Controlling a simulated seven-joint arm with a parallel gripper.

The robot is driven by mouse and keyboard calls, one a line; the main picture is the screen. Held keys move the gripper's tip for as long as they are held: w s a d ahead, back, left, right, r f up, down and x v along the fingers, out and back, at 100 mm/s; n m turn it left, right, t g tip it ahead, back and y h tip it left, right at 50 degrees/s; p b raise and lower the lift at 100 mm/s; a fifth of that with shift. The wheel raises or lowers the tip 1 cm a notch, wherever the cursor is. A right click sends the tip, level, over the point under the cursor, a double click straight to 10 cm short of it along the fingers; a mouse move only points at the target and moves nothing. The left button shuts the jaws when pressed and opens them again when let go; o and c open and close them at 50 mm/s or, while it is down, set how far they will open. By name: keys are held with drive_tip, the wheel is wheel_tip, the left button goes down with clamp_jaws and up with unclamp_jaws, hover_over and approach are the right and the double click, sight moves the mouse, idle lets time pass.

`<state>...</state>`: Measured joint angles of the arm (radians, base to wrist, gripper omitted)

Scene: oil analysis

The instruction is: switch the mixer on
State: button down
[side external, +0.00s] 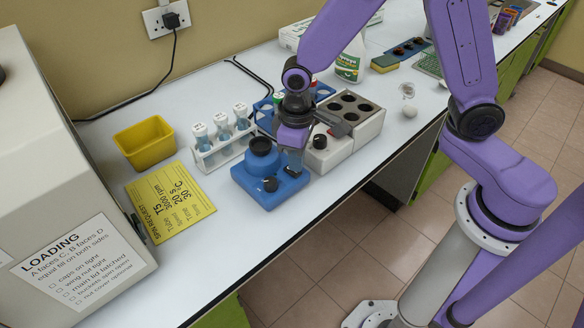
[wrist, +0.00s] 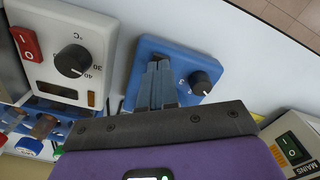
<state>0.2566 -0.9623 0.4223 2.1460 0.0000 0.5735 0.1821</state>
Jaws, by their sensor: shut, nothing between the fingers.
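The mixer is a low blue box (side external: 243,183) with a dark round cup on top and a black knob (side external: 270,184) on its front. In the wrist view its blue front (wrist: 183,55) shows the black dial (wrist: 201,83) with a scale. My gripper (side external: 295,168) is shut and empty, fingers pointing down at the mixer's right end. In the wrist view the gripper's fingers (wrist: 158,68) overlap the blue front beside the dial and hide part of it. I cannot tell whether they touch it. No switch on the mixer is visible.
A white heater block (side external: 352,130) with a black dial and a red rocker switch (wrist: 26,43) stands right beside the mixer. A tube rack (side external: 222,145) is behind. A yellow request card (side external: 170,203) and a yellow bin (side external: 145,143) lie left. A MAINS switch (wrist: 291,148) shows in the wrist view.

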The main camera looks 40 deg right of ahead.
drive_tip(key=shift+f, duration=0.75)
idle(0.4)
drive_tip(key=shift+r, duration=3.55)
drive_tip(key=s+d+r+n, duration=0.2)
drive_tip(key=s+d, duration=0.3)
drive_tip(key=s, duration=0.5)
drive_tip(key=s+d+r+n, duration=0.3)
drive_tip(key=s+d, duration=0.3)
drive_tip(key=s, duration=0.4)
drive_tip(key=shift+s+d+n, duration=0.2)
drive_tip(key=shift+d+n, duration=0.05)
drive_tip(key=shift+n, duration=0.55)
